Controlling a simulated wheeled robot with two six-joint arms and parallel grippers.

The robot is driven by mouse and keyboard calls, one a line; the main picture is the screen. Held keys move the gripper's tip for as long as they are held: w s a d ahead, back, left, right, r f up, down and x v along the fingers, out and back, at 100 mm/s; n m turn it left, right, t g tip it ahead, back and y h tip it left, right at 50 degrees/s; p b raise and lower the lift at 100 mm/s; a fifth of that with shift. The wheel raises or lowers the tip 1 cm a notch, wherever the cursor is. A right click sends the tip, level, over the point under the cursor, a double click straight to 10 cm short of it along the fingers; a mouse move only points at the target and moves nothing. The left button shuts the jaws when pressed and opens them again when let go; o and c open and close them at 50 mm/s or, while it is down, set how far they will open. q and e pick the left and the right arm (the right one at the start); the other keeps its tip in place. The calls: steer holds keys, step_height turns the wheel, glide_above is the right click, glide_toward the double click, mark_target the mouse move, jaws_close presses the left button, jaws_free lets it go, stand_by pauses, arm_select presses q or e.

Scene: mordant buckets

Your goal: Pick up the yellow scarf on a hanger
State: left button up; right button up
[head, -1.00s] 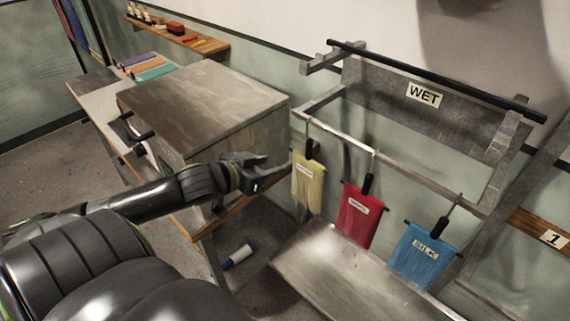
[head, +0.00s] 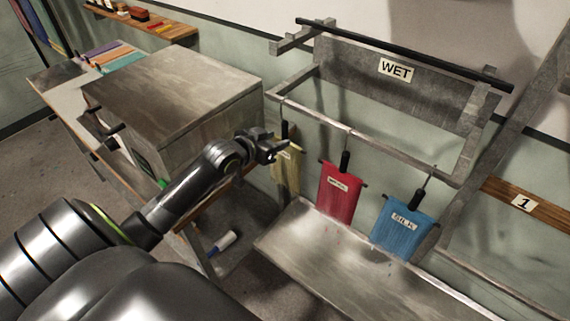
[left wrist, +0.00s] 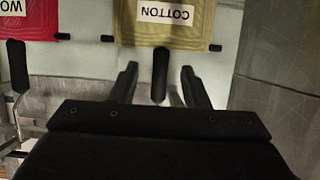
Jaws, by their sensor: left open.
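The yellow scarf (head: 285,172) hangs by its black-handled hanger from the rail of the WET rack in the head view, partly hidden by my left gripper. In the left wrist view the yellow scarf (left wrist: 178,26) appears upside down with a COTTON label. The black handle of its hanger (left wrist: 159,75) points between the fingers. My left gripper (head: 275,147) is open, with its fingers (left wrist: 160,78) on either side of the handle and apart from it. My right gripper is not in view.
A red scarf (head: 340,197) and a blue scarf (head: 402,227) hang to the right on the same rail (head: 375,145). A metal trough (head: 330,262) lies below. A metal box (head: 165,90) on a bench stands to the left. A white and blue bottle (head: 224,240) lies on the floor.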

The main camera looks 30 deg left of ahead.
mark_target(283, 137)
arm_select(q)
steer(key=shift+w+f+p, duration=0.1)
steer(key=shift+w+p, duration=0.25)
steer(key=shift+w, duration=0.25)
steer(key=shift+p+x, duration=0.4)
steer(key=shift+x, duration=1.55)
steer(key=shift+f, duration=0.15)
steer(key=shift+s, duration=0.1)
steer(key=shift+c, duration=0.4)
jaws_close()
